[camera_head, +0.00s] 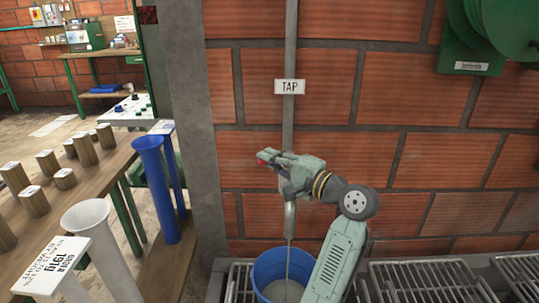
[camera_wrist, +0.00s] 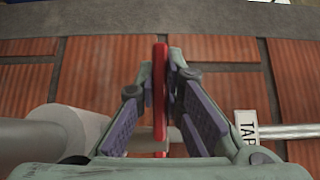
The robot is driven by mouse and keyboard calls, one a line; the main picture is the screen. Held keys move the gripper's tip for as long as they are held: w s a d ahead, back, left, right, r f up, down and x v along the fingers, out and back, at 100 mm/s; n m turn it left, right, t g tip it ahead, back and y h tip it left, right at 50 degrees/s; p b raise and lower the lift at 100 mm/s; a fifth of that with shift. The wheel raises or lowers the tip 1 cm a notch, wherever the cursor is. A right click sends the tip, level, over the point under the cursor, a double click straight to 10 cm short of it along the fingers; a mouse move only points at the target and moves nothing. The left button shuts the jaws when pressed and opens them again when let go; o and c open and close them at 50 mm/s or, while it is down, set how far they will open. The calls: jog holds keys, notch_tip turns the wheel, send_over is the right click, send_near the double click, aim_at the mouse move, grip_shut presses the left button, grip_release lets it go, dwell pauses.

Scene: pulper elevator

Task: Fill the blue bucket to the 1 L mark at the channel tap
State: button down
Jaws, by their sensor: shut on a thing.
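The blue bucket (camera_head: 283,275) stands on the floor grating below the tap, partly hidden by my arm. A thin stream falls from the tap spout (camera_head: 289,220) into it, and a pale grey surface shows inside. I cannot read a 1 L mark. The TAP sign (camera_head: 290,87) is on the pipe above; it also shows in the wrist view (camera_wrist: 246,127). My gripper (camera_head: 272,158) is at the tap. In the wrist view my gripper (camera_wrist: 161,95) is shut on the red tap lever (camera_wrist: 160,85), which stands between its fingers.
A brick wall (camera_head: 400,90) is close behind the tap. A green hose reel (camera_head: 500,30) hangs at upper right. Metal gratings (camera_head: 430,280) run along the floor. At left are a wooden bench with wooden posts (camera_head: 48,162) and tall blue tubes (camera_head: 158,185).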

jog(key=shift+s+n+g+y, duration=0.15)
jog(key=shift+n+g+y, duration=0.15)
jog(key=shift+n, duration=0.1)
jog(key=c, duration=1.7)
grip_release()
jog(key=shift+d, duration=0.15)
jog(key=v, duration=1.2)
